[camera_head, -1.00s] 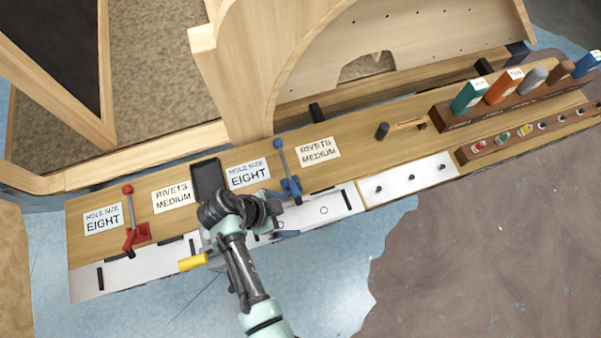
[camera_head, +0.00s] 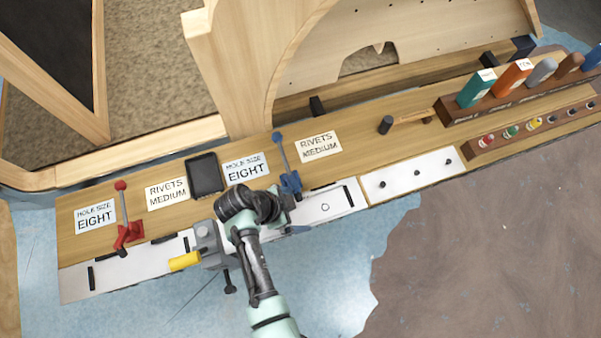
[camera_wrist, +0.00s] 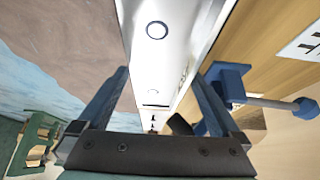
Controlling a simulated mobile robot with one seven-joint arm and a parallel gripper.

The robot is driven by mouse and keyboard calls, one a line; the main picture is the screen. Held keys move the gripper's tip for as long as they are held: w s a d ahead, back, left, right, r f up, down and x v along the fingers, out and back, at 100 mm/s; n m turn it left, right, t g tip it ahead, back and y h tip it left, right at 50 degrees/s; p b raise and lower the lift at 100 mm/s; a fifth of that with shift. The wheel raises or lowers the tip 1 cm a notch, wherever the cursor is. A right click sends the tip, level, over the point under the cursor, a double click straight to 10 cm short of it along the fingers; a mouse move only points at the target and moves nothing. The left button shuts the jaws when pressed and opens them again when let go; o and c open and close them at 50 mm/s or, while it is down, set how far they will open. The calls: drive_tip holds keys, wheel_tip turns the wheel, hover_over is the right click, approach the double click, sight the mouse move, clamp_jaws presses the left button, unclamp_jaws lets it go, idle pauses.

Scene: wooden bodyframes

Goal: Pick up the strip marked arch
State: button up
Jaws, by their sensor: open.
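A long white strip-like surface (camera_wrist: 165,62) with a ring mark and a dark slot runs away between my fingers in the wrist view. Small dark marks lie along its right side, too small to read, so I cannot tell whether it is the strip marked arch. In the head view a white surface (camera_head: 325,207) with a ring lies along the bench's front edge, right of my wrist. My gripper (camera_wrist: 160,100) is open, with one finger on each side of the white surface and nothing visibly clamped. In the head view my arm hides the fingertips.
A blue lever clamp (camera_head: 289,182) stands close beside my wrist, and a red one (camera_head: 128,235) stands left. A grey vise with a yellow handle (camera_head: 184,261) is just left of my arm. A dark tray (camera_head: 205,176) lies behind. Coloured-handled tools (camera_head: 513,78) stand far right.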

drive_tip(key=shift+f, duration=0.15)
drive_tip(key=c, duration=1.5)
